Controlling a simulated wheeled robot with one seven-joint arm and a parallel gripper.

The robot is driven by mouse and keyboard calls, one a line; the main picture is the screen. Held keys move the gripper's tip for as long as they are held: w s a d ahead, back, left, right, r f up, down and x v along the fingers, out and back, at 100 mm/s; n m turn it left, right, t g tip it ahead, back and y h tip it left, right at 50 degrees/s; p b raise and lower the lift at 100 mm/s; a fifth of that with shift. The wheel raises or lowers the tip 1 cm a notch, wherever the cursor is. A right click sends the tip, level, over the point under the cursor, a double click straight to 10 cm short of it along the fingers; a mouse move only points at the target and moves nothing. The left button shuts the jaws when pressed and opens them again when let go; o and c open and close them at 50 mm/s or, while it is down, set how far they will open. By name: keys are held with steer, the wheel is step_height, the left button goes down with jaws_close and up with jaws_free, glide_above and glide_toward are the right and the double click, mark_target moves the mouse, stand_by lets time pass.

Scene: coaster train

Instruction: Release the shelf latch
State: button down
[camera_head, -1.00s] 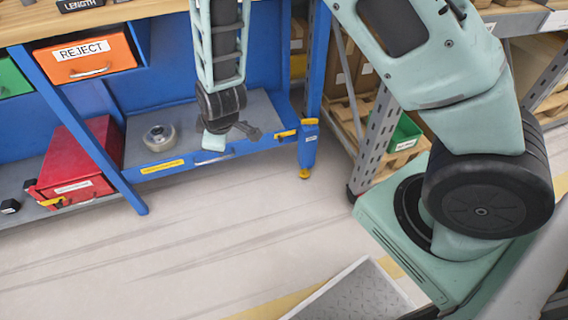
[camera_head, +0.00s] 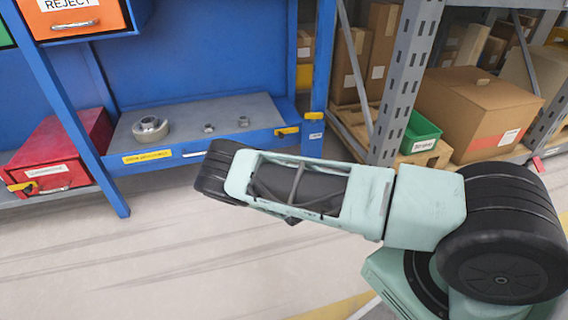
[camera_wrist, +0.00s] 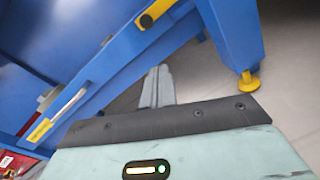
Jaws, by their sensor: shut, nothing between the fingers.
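The blue lower shelf (camera_head: 200,150) has a grey top, a white handle and a yellow label on its front edge. A yellow latch (camera_head: 287,131) sits at the shelf's right front corner, beside the blue leg. In the wrist view the latch (camera_wrist: 154,13) shows at the top, and the shelf front slants from upper right to lower left. My gripper (camera_wrist: 157,84) is shut and empty, its fingers pointing toward the shelf front below the latch, apart from it in the picture. In the head view my arm hides the gripper.
A metal ring (camera_head: 150,129) and two small nuts lie on the shelf. A red box (camera_head: 62,152) stands at left, an orange REJECT drawer (camera_head: 85,15) above. A grey rack post (camera_head: 405,85), green bin (camera_head: 420,130) and cartons stand right. Floor in front is clear.

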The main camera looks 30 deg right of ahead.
steer(key=f+n, duration=0.1)
steer(key=f+n+t+y+b, duration=0.1)
steer(key=n, duration=0.1)
steer(key=s+f+n+t+b, duration=0.1)
steer(key=shift+d+f+y, duration=0.2)
steer(key=shift+d+y, duration=0.1)
steer(key=shift+d, duration=0.05)
steer(key=b, duration=0.6)
glide_toward(288, 133)
steer(key=w+a+f, duration=0.2)
steer(key=w+a, duration=0.1)
steer(key=w, duration=0.2)
steer(key=shift+w+d+r, duration=0.2)
steer(key=shift+d+r, duration=0.05)
steer(key=shift+r, duration=0.2)
